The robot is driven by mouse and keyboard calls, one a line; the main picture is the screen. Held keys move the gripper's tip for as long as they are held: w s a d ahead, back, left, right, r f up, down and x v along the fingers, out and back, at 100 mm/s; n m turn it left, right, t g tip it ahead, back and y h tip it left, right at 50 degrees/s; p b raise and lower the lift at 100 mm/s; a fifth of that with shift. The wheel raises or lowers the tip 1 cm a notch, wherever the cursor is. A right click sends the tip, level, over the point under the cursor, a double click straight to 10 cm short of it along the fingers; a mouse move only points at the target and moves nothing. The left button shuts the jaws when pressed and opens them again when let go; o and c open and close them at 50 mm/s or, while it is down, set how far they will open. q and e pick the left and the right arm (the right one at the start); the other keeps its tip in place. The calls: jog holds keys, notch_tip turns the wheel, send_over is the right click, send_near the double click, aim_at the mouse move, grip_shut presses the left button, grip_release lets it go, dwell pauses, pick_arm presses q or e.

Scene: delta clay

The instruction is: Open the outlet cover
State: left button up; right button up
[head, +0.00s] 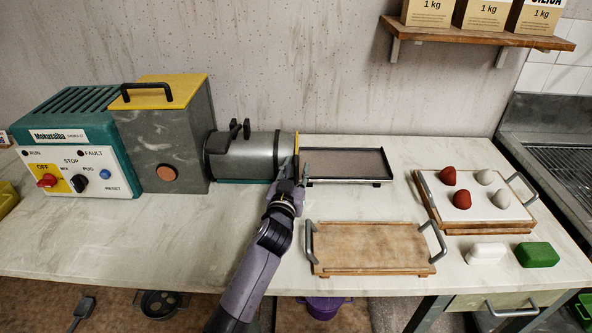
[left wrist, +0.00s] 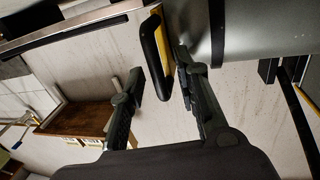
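The outlet cover (head: 297,147) is a thin yellow plate at the right end of the grey machine barrel (head: 243,155). In the left wrist view, the cover's yellow edge (left wrist: 217,35) lies against the barrel end, and a black handle (left wrist: 153,50) stands out from it. My left gripper (head: 296,172) is at the barrel's outlet end. In the left wrist view my left gripper (left wrist: 161,72) is open, with the handle between its fingertips, and I see no clear grip on it. My right gripper is in neither view.
A dark shallow tray (head: 345,164) sits right of the outlet. A wooden tray with handles (head: 372,246) lies in front. A white board (head: 472,197) with red and grey lumps is at the right. Green and white blocks lie near the front right edge.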

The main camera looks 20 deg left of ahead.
pick_arm(q)
jog(key=c, duration=0.7)
grip_shut()
